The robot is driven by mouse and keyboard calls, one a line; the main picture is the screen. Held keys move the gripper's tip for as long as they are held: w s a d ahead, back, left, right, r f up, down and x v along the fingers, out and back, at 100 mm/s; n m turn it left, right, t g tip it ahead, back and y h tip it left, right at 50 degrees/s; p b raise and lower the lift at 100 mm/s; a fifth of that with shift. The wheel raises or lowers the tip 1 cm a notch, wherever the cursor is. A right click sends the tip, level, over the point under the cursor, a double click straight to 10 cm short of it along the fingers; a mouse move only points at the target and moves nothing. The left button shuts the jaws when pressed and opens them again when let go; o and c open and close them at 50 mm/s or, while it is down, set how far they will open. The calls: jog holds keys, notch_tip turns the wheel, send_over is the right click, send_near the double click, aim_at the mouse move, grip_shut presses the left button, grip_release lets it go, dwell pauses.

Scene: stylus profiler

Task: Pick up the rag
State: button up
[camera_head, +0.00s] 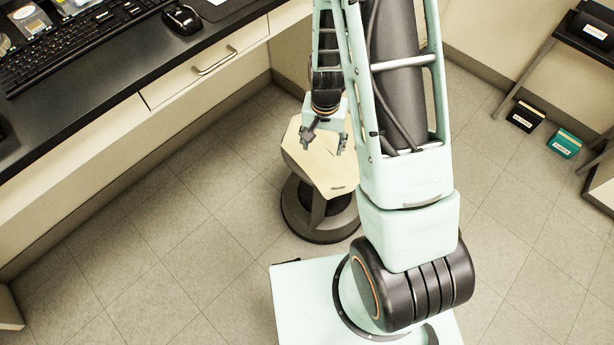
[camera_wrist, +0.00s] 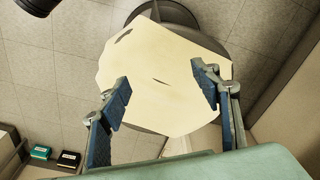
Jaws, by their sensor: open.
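A pale cream rag (camera_head: 318,168) lies spread flat over the top of a dark round stool (camera_head: 322,222) in the head view, and its edges reach the seat's rim or beyond. In the wrist view the rag (camera_wrist: 165,75) fills the middle, with a small dark mark near its center and another near its upper left. My gripper (camera_head: 325,145) is over the rag in the head view. In the wrist view my gripper (camera_wrist: 160,88) is open, with one finger at each side of the rag and nothing between them. The gap in height between fingertips and rag is hard to tell.
A black-topped counter (camera_head: 75,90) with a keyboard (camera_head: 70,45), a mouse (camera_head: 182,18) and a drawer (camera_head: 205,70) runs along the left. A black box (camera_head: 525,116) and a teal box (camera_head: 564,143) stand on the floor at right. The tiled floor left of the stool is clear.

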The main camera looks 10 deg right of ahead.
aim_at(320, 183)
jog(key=shift+m+g, duration=0.3)
jog(key=shift+g, duration=0.1)
jog(key=s+f+b, duration=0.1)
jog(key=f+b, duration=0.1)
jog(key=f, duration=0.2)
jog(key=s+f+b, duration=0.1)
jog(key=f+b, duration=0.2)
jog(key=f, duration=0.2)
jog(key=s+f+b, duration=0.1)
jog(key=f+b, duration=0.2)
jog(key=f, duration=0.1)
jog(key=shift+a+f, duration=0.15)
jog(key=shift+a, duration=0.15)
jog(key=shift+c, duration=0.3)
jog(key=shift+s+f, duration=0.1)
jog(key=c, duration=1.5)
grip_shut()
notch_tip(320, 183, up, 12)
jog(key=p, duration=0.9)
